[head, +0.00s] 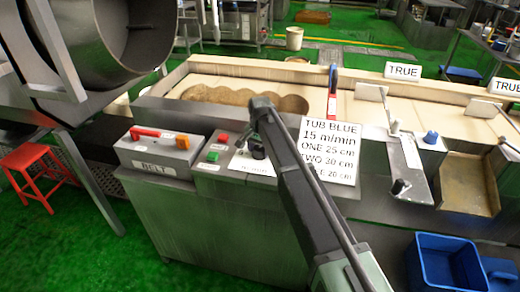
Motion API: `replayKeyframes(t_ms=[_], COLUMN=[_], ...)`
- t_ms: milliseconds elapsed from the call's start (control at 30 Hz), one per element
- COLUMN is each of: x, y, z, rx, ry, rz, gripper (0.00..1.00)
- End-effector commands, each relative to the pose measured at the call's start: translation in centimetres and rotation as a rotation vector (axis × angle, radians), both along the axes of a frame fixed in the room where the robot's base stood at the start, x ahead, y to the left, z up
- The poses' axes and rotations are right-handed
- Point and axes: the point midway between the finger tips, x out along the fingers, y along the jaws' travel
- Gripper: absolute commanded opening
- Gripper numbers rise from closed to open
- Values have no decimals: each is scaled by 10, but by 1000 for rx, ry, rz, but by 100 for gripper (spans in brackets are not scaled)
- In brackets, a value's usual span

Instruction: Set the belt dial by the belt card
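The belt card (330,150) is a white sign standing on the console. It reads TUB BLUE, 15 m/min, ONE 25 cm, TWO 30 cm and a partly covered last line ending in 20 cm. My gripper (254,136) is at the console top, left of the card. A dark knob, seemingly the belt dial (258,151), sits at or just below the fingertips. Its pointer cannot be read, and I cannot tell whether the fingers touch it. A pale label plate (248,167) lies in front of it, too small to read.
A red button (223,138) and a green button (213,156) are left of the dial. Further left is a grey BELT box (158,155) with a red handle. The pale belt (345,103) runs behind. A blue tub (447,262) and a large drum (110,40) flank the console.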

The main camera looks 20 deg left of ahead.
Motion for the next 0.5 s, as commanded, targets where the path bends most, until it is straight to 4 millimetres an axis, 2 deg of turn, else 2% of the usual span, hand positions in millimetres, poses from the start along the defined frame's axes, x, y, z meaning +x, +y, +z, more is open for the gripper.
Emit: replayKeyframes(t_ms=[33, 100, 367, 500], x=[0, 0, 0, 0], y=[0, 0, 0, 0], z=[0, 0, 2, 18], rx=[0, 0, 0, 0], ry=[0, 0, -1, -1], rz=[0, 0, 1, 1], gripper=[68, 75, 75, 75])
